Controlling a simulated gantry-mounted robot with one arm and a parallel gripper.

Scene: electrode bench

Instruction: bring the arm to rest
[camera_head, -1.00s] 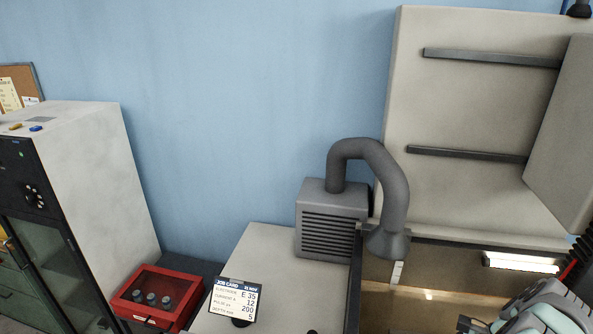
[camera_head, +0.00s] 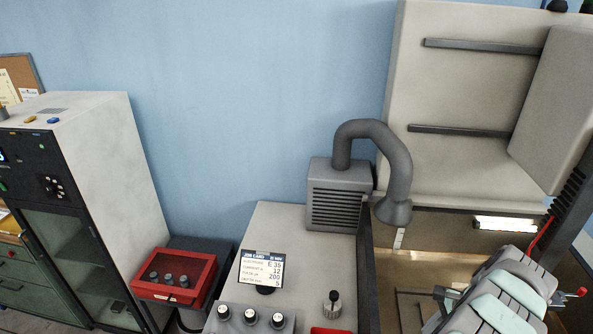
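Part of my arm (camera_head: 508,292), white and pale mint rounded links, shows at the lower right in the head view. It is in front of the open bay of the large beige machine. Its lower part is cut off by the bottom edge of the frame. I cannot make out my gripper or its fingertips, so what it holds, if anything, does not show.
The beige machine (camera_head: 450,95) has a lit lamp (camera_head: 505,224) in its bay. A grey fume hose (camera_head: 398,175) hangs left of it. A job card (camera_head: 263,270), red box (camera_head: 157,293), knob panel (camera_head: 236,328) and tall cabinet (camera_head: 110,165) stand to the left.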

